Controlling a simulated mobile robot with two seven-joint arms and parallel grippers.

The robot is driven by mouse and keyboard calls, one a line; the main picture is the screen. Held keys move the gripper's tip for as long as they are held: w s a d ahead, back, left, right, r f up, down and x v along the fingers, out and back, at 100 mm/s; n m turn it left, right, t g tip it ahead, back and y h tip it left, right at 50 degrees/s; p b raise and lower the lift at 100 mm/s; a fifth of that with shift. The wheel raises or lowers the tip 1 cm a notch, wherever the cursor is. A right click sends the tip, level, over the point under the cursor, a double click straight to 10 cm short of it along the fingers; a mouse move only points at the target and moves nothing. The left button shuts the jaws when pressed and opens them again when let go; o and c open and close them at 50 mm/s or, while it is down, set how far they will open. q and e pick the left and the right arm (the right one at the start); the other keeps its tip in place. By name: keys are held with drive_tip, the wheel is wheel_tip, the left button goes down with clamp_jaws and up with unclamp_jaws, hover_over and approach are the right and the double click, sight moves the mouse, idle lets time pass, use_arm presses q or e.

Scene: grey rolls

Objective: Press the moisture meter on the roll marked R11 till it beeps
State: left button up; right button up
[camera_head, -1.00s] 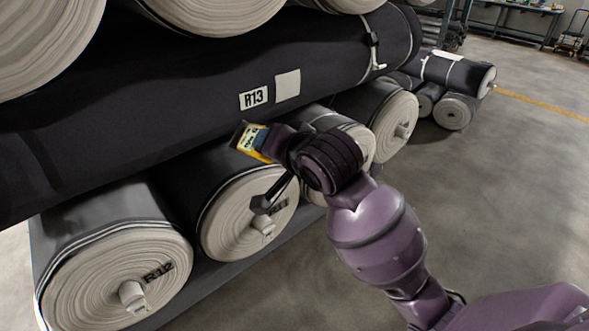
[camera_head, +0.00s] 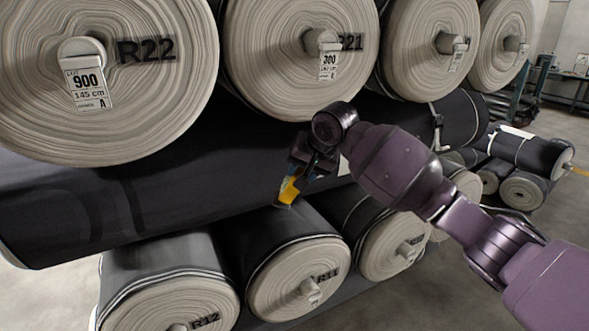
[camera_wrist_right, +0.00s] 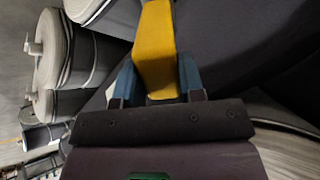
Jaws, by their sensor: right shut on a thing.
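The roll marked R11 (camera_head: 311,280) lies in the bottom row, its pale end facing me and its dark wrap running back. My right gripper (camera_head: 294,179) is shut on the yellow moisture meter (camera_head: 287,191), above R11's dark wrap. The meter tilts down toward that wrap; I cannot tell if it touches. In the right wrist view the yellow meter (camera_wrist_right: 156,50) sits between the blue fingers of my right gripper (camera_wrist_right: 157,75). The meter's screen is not visible. My left gripper is not in view.
Roll R12 (camera_head: 170,303) lies left of R11, another roll (camera_head: 393,250) right of it. A long dark roll (camera_head: 150,200) lies across behind the meter. Upper rolls R22 (camera_head: 150,110) and R21 (camera_head: 285,80) overhang close above my gripper.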

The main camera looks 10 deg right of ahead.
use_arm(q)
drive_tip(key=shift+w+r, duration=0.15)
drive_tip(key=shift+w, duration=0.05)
use_arm(e)
drive_tip(key=s+d+f+m+g+h, duration=0.2)
drive_tip(key=s+d+f+g, duration=0.4)
drive_tip(key=d+f, duration=0.3)
drive_tip(key=shift+s+d+h, duration=0.4)
drive_tip(key=shift+s+h, duration=0.25)
drive_tip(key=shift+h, duration=0.15)
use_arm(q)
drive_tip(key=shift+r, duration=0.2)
use_arm(e)
drive_tip(key=shift+r, duration=0.1)
use_arm(q)
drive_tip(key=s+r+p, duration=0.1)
drive_tip(key=p, duration=0.1)
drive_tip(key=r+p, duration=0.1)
drive_tip(key=p, duration=0.2)
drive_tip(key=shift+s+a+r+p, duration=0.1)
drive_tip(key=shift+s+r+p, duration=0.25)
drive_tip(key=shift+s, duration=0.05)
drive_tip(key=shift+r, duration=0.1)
